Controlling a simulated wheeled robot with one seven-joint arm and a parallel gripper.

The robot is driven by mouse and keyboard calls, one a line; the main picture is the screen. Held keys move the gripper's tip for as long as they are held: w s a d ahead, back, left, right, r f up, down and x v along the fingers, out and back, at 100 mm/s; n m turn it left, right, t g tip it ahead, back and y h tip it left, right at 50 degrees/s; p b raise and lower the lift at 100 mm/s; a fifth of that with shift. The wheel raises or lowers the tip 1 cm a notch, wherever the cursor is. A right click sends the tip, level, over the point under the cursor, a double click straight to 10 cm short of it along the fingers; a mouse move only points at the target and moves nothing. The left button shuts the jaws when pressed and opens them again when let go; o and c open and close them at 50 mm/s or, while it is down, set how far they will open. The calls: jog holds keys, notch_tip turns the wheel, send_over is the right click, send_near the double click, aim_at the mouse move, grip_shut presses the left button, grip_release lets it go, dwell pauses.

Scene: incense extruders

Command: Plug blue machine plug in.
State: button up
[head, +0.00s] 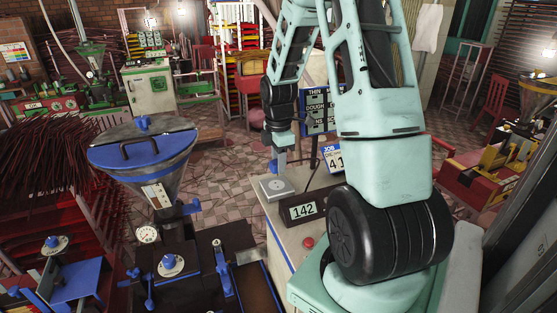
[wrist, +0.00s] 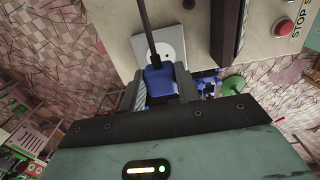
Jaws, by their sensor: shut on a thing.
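The blue plug (wrist: 160,80) is between the two fingers of my gripper (wrist: 160,90) in the wrist view, with its dark cord running up past the socket. In the head view my gripper (head: 281,152) points down over the cabinet, just above the socket. The socket (wrist: 173,42) is a pale square plate with a round recess. In the head view the socket plate (head: 276,187) lies on the cabinet's top. The plug partly covers the plate's near edge in the wrist view. I cannot tell whether plug and socket touch.
The cabinet (head: 284,221) also carries a dark display reading 142 (head: 303,210) and a red stop button (head: 308,242), close to the right of the socket. The blue machine (head: 143,152) with its funnel stands to the left. Tiled floor shows beyond the cabinet.

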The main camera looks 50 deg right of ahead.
aim_at(279, 185)
jog(key=shift+f+b, duration=1.6)
jog(key=shift+f, duration=0.5)
jog(key=shift+r+p, duration=0.1)
jog(key=shift+p, duration=0.55)
dwell(0.3)
jog(key=shift+f+b, duration=0.35)
jog(key=shift+f, duration=0.3)
dwell(0.4)
jog(key=o, duration=1.1)
jog(key=shift+c, duration=0.2)
notch_tip(279, 185, up, 17)
jog(key=b, duration=0.3)
jog(key=shift+r, duration=0.2)
